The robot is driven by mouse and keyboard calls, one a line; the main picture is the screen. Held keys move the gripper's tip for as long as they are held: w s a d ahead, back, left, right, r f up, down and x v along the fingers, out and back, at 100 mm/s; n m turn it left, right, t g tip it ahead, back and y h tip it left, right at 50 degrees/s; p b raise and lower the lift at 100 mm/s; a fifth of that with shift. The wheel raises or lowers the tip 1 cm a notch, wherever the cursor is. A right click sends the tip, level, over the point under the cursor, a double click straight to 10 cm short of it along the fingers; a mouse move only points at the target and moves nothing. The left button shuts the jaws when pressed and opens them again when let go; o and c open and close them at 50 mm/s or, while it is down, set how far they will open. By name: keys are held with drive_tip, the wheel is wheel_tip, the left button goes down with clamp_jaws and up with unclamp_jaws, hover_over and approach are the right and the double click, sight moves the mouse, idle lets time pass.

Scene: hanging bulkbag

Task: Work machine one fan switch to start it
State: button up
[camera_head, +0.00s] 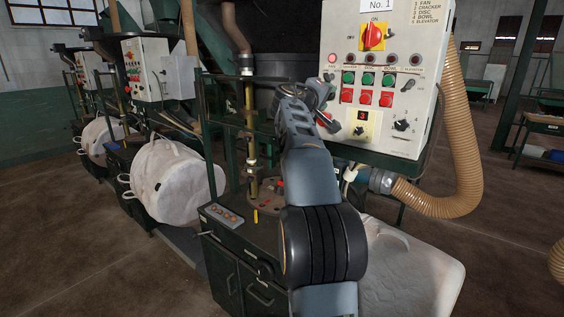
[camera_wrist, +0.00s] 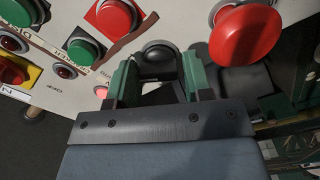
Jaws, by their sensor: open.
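The machine one control panel (camera_head: 435,55), light grey and marked No. 1, stands at upper right in the head view. A black round knob (camera_wrist: 158,52), which appears to be the fan switch, sits between the two green fingers of my gripper (camera_wrist: 159,68) in the wrist view. The fingers are apart, on either side of the knob; I cannot tell if they touch it. In the head view my gripper (camera_head: 324,92) is at the panel's left edge and hides the knob. The fan lamp (camera_head: 332,58) looks paler and brighter pink than the other lamps; it also shows in the wrist view (camera_wrist: 101,91).
A large red mushroom button (camera_wrist: 245,35) is close to the right finger. Green buttons (camera_head: 368,79) and red buttons (camera_head: 366,98) fill the panel beside my gripper. A ribbed tan hose (camera_head: 462,150) runs down the right. White bulk bags (camera_head: 178,180) hang at left.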

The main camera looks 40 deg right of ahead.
drive_tip(key=r+n+p, duration=0.1)
drive_tip(key=n+p, duration=0.1)
drive_tip(key=shift+r+p, duration=0.1)
drive_tip(key=shift+p, duration=0.25)
drive_tip(key=n+p, duration=0.2)
drive_tip(key=p, duration=0.1)
drive_tip(key=shift+n, duration=0.4)
drive_tip(key=n+p, duration=0.3)
drive_tip(key=p, duration=0.2)
drive_tip(key=n+p, duration=0.3)
drive_tip(key=p, duration=0.3)
drive_tip(key=shift+n+p, duration=0.4)
drive_tip(key=f+b+v, duration=0.1)
drive_tip(key=b+v, duration=0.5)
drive_tip(key=v, duration=0.8)
drive_tip(key=s+a+f+m+y+p, duration=0.1)
drive_tip(key=s+a+f+m+y, duration=0.4)
drive_tip(key=a+f+y, duration=0.5)
drive_tip(key=shift+s+a+f, duration=1.25)
drive_tip(key=shift+a+f, duration=0.55)
drive_tip(key=shift+f, duration=0.9)
